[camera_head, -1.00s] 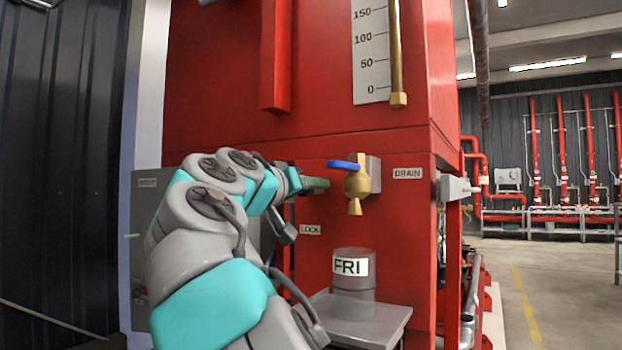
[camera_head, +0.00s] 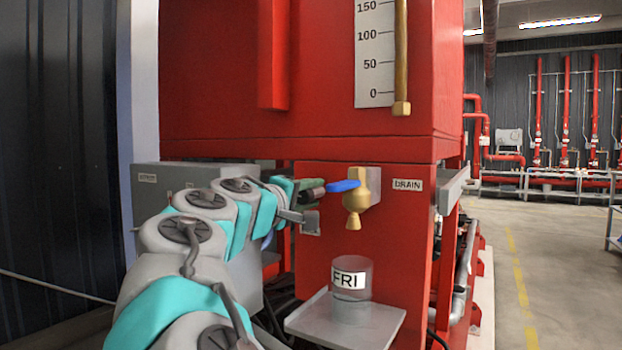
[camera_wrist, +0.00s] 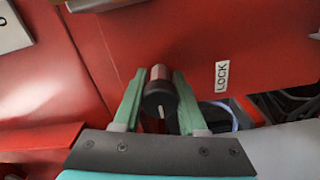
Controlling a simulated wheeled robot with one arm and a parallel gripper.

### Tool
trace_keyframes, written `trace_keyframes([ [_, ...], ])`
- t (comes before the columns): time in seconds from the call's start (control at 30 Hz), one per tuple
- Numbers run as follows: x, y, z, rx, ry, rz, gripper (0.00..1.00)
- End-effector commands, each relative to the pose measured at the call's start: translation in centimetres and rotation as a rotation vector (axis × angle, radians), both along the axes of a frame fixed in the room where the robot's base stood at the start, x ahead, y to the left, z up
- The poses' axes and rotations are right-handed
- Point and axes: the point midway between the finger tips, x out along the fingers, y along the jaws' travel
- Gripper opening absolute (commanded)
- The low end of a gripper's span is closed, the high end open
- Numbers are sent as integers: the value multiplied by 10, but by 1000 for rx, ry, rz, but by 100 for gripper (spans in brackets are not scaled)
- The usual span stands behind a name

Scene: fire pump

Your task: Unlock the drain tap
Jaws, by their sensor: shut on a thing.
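The brass drain tap (camera_head: 356,196) is on the front of the red cabinet, with its blue lever (camera_head: 343,186) pointing left. A DRAIN label (camera_head: 407,185) is to its right. My gripper (camera_head: 308,190) is left of the lever, its green fingers shut on a dark cylindrical knob (camera_head: 313,194). In the wrist view, the fingers (camera_wrist: 158,92) are on either side of the knob (camera_wrist: 160,98), which has a black end with a white line. A white LOCK label (camera_wrist: 222,75) is on the red panel beside it. The tap is not clearly seen in the wrist view.
A clear container marked FRI (camera_head: 351,282) stands on a grey shelf (camera_head: 310,318) under the tap. A level scale (camera_head: 374,60) and brass pipe (camera_head: 401,60) are above. Open floor (camera_head: 540,250) lies to the right.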

Motion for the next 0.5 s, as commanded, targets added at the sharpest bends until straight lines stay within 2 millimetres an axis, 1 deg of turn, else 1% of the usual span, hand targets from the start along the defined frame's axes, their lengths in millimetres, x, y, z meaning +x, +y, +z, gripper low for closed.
trace_keyframes([
  [0.03,0,0,5,-26,17,-1,0],
  [0.23,0,2,4,-112,71,2,0],
  [0.5,0,1,1,-164,107,1,0],
])
